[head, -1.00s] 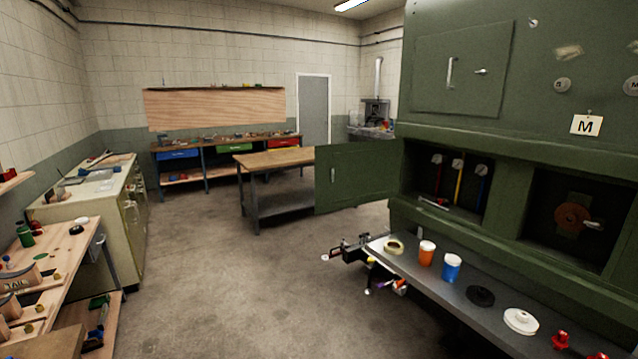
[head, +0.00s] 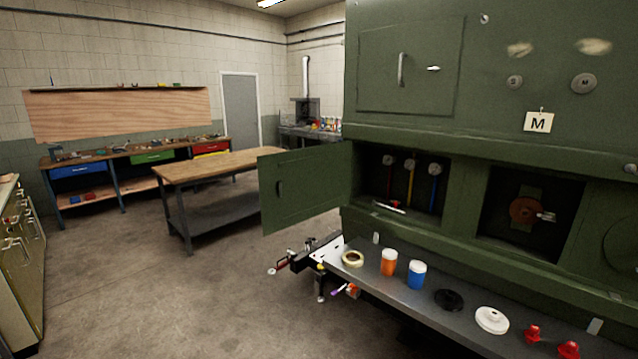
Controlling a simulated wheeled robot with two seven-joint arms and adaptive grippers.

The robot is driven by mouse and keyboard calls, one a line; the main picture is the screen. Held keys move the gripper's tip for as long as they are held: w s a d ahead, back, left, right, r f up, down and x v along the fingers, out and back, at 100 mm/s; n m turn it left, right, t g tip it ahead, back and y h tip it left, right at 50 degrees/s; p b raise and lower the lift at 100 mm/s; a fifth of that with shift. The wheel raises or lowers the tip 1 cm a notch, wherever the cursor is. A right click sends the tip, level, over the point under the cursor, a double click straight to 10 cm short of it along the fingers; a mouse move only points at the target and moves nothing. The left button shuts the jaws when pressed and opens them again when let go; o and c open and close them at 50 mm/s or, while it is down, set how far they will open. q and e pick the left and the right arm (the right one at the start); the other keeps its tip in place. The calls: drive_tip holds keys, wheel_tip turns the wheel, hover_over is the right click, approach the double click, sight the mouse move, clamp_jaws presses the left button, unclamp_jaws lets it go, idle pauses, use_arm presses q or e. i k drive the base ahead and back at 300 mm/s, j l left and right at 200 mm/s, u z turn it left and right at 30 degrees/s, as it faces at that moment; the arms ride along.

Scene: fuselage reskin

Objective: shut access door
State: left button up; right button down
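The green access door (head: 300,186) stands swung open to the left of the green fuselage panel (head: 400,140). A small dark handle shows on its face. The opening beside it (head: 402,182) shows red, yellow and blue lines with round fittings at their tops, and a light-coloured tool lies at its lower edge. A second closed door (head: 412,66) with a handle is above.
A grey shelf (head: 400,298) below the panel holds a tape roll (head: 353,259), an orange jar (head: 389,262), a blue jar (head: 417,274), discs and red parts. A wooden-topped table (head: 218,165) stands behind the door. The floor (head: 150,270) at left is clear.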

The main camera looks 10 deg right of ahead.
sight(316, 181)
drive_tip(key=i+j+z, duration=0.65)
drive_tip(key=j, duration=0.15)
drive_tip(key=i+j+z, duration=0.35)
drive_tip(key=j, duration=0.2)
drive_tip(key=i+j+z, duration=0.1)
drive_tip(key=j+z, duration=0.2)
drive_tip(key=j, duration=0.25)
drive_tip(key=i+j+z, duration=0.1)
drive_tip(key=j+z, duration=0.25)
drive_tip(key=j, duration=0.25)
drive_tip(key=j+z, duration=0.35)
drive_tip(key=j, duration=0.3)
drive_tip(key=j+z, duration=0.3)
drive_tip(key=j, duration=0.35)
